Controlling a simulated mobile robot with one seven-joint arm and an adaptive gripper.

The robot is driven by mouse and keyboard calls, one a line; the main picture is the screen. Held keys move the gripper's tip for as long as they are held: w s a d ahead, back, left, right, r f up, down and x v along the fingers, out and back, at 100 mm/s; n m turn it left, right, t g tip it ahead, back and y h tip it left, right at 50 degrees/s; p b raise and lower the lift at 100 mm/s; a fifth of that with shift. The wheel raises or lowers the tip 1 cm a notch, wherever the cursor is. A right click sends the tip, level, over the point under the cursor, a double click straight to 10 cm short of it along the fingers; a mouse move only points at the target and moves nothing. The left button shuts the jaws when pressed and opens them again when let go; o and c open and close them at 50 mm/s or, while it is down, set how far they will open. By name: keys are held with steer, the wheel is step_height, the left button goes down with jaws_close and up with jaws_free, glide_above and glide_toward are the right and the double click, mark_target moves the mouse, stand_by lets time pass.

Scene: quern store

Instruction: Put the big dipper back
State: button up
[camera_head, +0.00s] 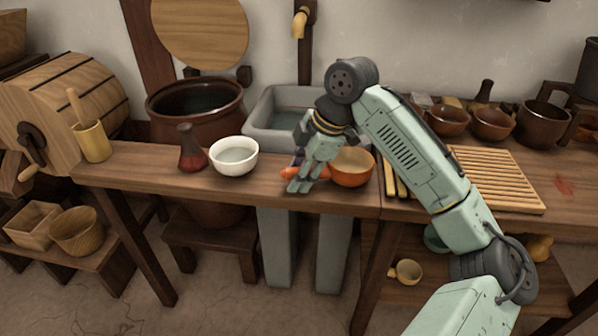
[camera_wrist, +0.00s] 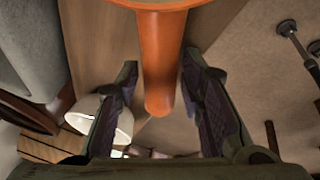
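The big dipper is an orange-brown bowl (camera_head: 352,168) with a straight orange handle pointing left. It rests on the wooden bench, right of the white bowl. My gripper (camera_head: 308,168) is at bench height over the handle, left of the dipper's bowl. In the wrist view the handle (camera_wrist: 162,70) runs between my two fingers, with its rounded end toward the palm. The fingers stand apart on either side, and a gap shows at least on the left. My gripper hides part of the handle in the head view.
A white bowl (camera_head: 234,157) and a dark red bottle-shaped vessel (camera_head: 191,150) stand left on the bench. A slatted wooden board (camera_head: 497,180) lies right. A grey basin (camera_head: 268,118) is behind. A yellowish fitting (camera_head: 299,24) is on the wall post. A small cup (camera_head: 406,271) sits below.

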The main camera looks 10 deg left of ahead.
steer(key=shift+o, duration=0.3)
steer(key=w+v, duration=0.1)
steer(key=v, duration=1.1)
steer(key=shift+s, duration=0.45)
steer(key=shift+r, duration=0.1)
